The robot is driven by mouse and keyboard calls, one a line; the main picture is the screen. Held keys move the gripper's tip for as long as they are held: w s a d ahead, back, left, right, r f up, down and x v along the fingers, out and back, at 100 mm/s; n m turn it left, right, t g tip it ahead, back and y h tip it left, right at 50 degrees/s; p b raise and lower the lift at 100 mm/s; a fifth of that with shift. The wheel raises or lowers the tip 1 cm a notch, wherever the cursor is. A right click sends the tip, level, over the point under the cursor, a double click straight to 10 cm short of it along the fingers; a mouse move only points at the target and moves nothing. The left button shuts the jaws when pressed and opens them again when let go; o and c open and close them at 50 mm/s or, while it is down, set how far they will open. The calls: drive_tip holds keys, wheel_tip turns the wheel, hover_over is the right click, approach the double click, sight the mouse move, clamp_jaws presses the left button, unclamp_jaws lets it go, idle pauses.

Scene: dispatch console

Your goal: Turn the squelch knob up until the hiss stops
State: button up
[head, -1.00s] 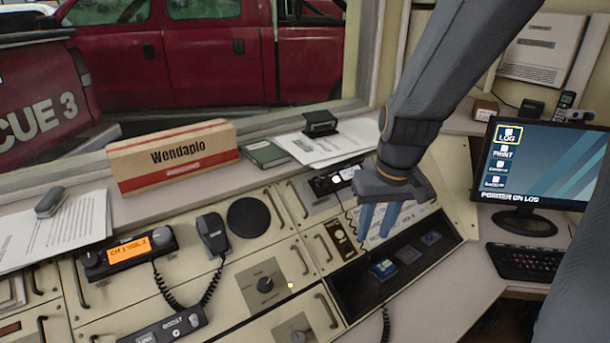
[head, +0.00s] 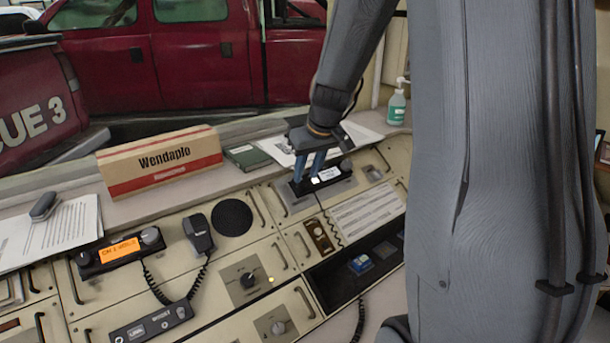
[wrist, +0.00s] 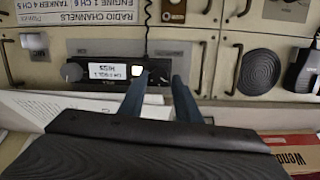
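A dark radio (head: 328,182) with a white lit display sits on the console below the window. In the wrist view the radio (wrist: 110,84) appears upside down, its display (wrist: 107,72) reading HISS. A grey round knob (wrist: 72,72) is at the radio's left end there; it is near the right end in the head view. I cannot read any squelch label. My gripper (head: 309,168) is over the radio's left part in the head view.
A second radio (head: 122,252) with an orange display has a knob at each end. Other panel knobs (head: 248,281) and several drawer handles stand out. A Wendaplo box (head: 160,165), papers (head: 62,232) and a sanitizer bottle (head: 397,104) line the sill.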

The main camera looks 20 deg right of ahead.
sight(303, 182)
drive_tip(key=shift+x, duration=1.2)
clamp_jaws()
drive_tip(key=shift+m, duration=0.3)
drive_tip(key=m+y, duration=0.1)
drive_tip(key=m, duration=0.3)
drive_tip(key=shift+d, duration=0.15)
drive_tip(key=shift+m+y+b, duration=0.4)
drive_tip(key=shift+m+b, duration=0.05)
drive_tip(key=shift+m, duration=1.85)
